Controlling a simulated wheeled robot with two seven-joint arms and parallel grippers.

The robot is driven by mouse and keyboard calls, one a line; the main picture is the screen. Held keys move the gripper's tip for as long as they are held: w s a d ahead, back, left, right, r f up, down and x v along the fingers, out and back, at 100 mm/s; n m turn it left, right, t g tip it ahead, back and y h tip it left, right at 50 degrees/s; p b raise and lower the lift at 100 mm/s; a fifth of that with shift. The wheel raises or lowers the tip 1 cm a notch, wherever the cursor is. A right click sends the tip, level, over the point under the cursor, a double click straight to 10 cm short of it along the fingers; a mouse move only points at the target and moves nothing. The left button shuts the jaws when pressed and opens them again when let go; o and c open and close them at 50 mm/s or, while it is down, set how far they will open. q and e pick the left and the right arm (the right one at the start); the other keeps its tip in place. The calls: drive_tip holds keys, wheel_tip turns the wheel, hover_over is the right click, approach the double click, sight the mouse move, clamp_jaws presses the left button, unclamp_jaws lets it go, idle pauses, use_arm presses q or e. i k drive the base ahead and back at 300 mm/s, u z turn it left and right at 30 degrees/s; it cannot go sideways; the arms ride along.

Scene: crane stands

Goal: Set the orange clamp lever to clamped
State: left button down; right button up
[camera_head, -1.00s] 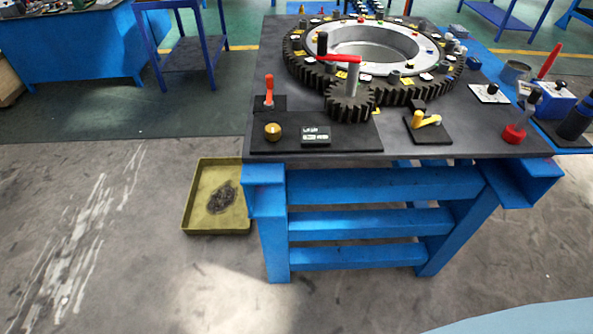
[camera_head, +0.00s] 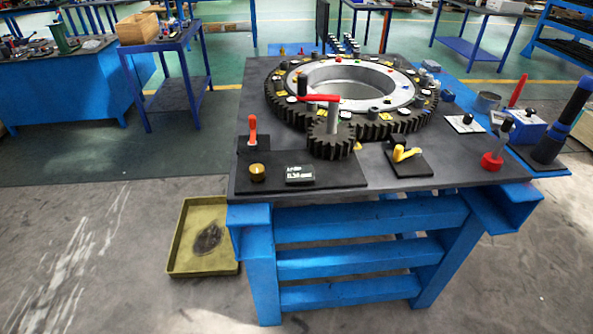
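The orange clamp lever (camera_head: 253,129) stands upright on a small dark base at the left edge of the dark tabletop (camera_head: 450,181). Just in front of it are a round brass knob (camera_head: 257,171) and a small dark display box (camera_head: 300,174) with light text. To its right is a small dark pinion gear (camera_head: 331,145) with a red crank handle (camera_head: 318,98), beside the large toothed ring gear (camera_head: 398,132). Neither of my grippers shows in this view.
A yellow lever (camera_head: 405,153) on a black plate, a red-based lever (camera_head: 492,161) and a blue box (camera_head: 517,127) are on the right. The blue stand (camera_head: 345,233) carries the top.

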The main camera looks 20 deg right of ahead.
sight(252, 143)
drive_tip(key=u, duration=0.5)
drive_tip(key=i, duration=0.65)
drive_tip(key=z, duration=2.1)
